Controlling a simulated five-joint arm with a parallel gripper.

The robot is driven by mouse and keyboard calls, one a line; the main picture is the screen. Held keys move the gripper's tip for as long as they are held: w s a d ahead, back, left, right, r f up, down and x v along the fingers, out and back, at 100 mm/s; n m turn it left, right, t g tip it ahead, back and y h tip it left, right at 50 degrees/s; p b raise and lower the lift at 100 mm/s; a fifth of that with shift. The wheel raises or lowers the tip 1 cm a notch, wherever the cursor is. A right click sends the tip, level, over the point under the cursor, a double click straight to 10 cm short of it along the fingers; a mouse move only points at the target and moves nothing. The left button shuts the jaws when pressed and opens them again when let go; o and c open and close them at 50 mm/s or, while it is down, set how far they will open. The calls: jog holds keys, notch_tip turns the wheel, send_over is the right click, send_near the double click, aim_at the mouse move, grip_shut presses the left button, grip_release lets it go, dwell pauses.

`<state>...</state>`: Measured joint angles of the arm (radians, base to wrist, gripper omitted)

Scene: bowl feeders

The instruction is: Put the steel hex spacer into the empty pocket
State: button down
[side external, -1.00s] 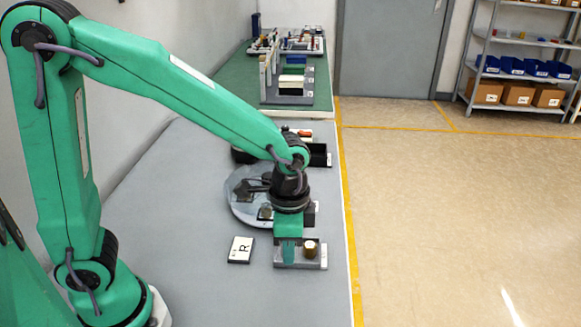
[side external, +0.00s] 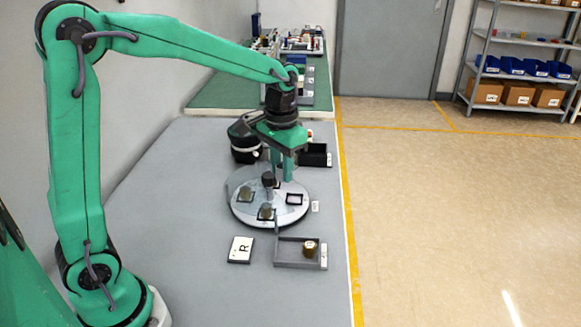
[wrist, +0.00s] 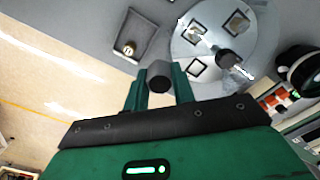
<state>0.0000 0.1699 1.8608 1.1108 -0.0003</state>
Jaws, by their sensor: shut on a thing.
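My gripper (side external: 281,174) is shut on the steel hex spacer (wrist: 159,75), a grey piece between the fingertips in the wrist view. In the side view I cannot make the spacer out. My gripper is raised above the far right part of the round pale dial (side external: 240,212). The empty pocket (side external: 295,199) is a dark square frame on the dial's right side; it also shows in the wrist view (wrist: 195,67), to the right of the spacer. Other pockets hold dull brass-coloured pieces (side external: 246,193) (side external: 266,212).
A grey tray (side external: 287,265) with a brass-coloured piece (side external: 310,249) lies nearer, beside an R card (side external: 240,249). A black bin (side external: 315,156) and a dark rounded device (side external: 244,140) stand behind the dial.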

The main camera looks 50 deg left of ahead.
jog(key=s+f+n, duration=0.8)
jog(key=s+n, duration=0.1)
jog(key=s, duration=0.4)
send_over(219, 234)
notch_tip(219, 234, down, 7)
jog(key=shift+a+r, duration=0.1)
jog(key=shift+r, duration=0.05)
dwell(0.4)
jog(key=shift+f, duration=2)
jog(key=shift+f, duration=0.15)
jog(key=c, duration=1.2)
grip_release()
jog(key=shift+o, duration=0.2)
